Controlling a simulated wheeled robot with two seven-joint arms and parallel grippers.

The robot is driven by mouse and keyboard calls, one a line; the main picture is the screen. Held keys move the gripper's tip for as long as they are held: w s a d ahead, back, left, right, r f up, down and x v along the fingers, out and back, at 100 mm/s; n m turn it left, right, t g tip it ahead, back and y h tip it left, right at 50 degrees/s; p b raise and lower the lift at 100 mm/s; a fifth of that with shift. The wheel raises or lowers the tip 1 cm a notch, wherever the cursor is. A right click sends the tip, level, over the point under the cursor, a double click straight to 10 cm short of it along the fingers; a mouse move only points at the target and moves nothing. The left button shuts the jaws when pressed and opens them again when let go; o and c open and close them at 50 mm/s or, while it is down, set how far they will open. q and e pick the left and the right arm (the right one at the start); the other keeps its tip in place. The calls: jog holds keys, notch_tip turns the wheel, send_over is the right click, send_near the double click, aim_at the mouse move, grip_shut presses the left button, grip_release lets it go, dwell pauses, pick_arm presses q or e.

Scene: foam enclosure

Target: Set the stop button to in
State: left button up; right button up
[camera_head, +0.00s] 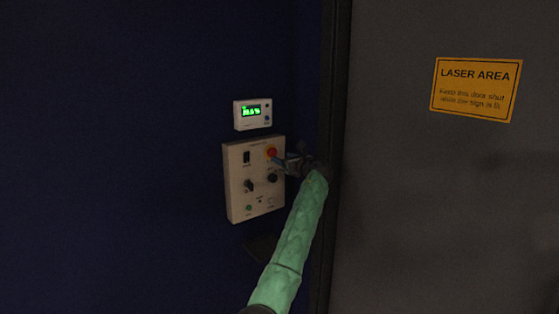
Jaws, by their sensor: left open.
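The stop button (271,152) is a small red knob at the upper right of a pale control panel (237,205) on the dark blue wall. Whether it is in or out is too small to tell. My left gripper (285,163) is open, at the panel's right edge, just right of and slightly below the button. Its fingers point left towards the panel. I cannot tell whether they touch the button. My right gripper is not in view.
The panel also carries a dark switch (247,157), dark knobs (249,186) and a green button (249,208). A display box (252,114) with green digits hangs above. A dark post and a grey door (420,200) with a yellow laser sign (476,90) stand right.

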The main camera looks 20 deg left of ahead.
pick_arm(q)
jog(key=shift+v, duration=0.8)
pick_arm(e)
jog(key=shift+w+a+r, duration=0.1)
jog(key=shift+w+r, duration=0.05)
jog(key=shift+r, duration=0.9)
